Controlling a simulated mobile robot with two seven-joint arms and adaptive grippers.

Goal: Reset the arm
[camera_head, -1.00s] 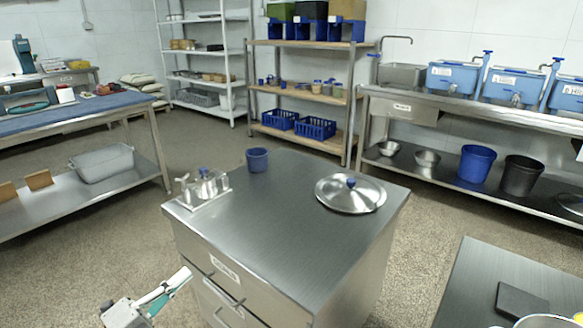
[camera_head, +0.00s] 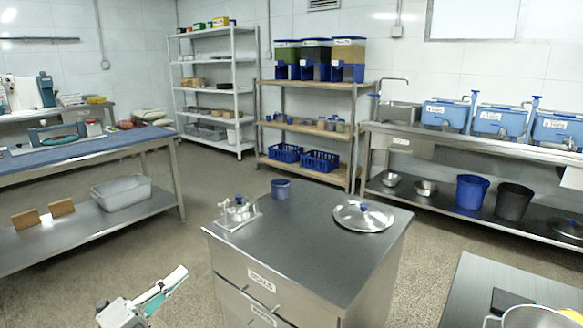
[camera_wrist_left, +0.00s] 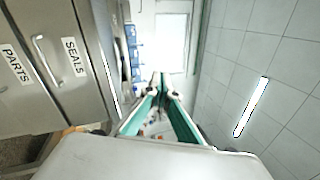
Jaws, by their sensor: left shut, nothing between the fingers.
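My left gripper (camera_head: 178,278) shows at the lower left of the head view, in front of and to the left of the metal drawer cabinet. Its fingers are shut with nothing between them. In the left wrist view the shut fingers (camera_wrist_left: 160,84) point away from the camera. The cabinet (camera_head: 310,245) shows drawers labelled SEALS and PARTS; its drawer fronts (camera_wrist_left: 75,65) fill the left of the wrist view. The gripper is apart from the cabinet in the head view. My right gripper is in neither current view.
A workbench (camera_head: 80,149) is at left. A metal table (camera_head: 487,285) with a pot is at lower right. Floor between is clear.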

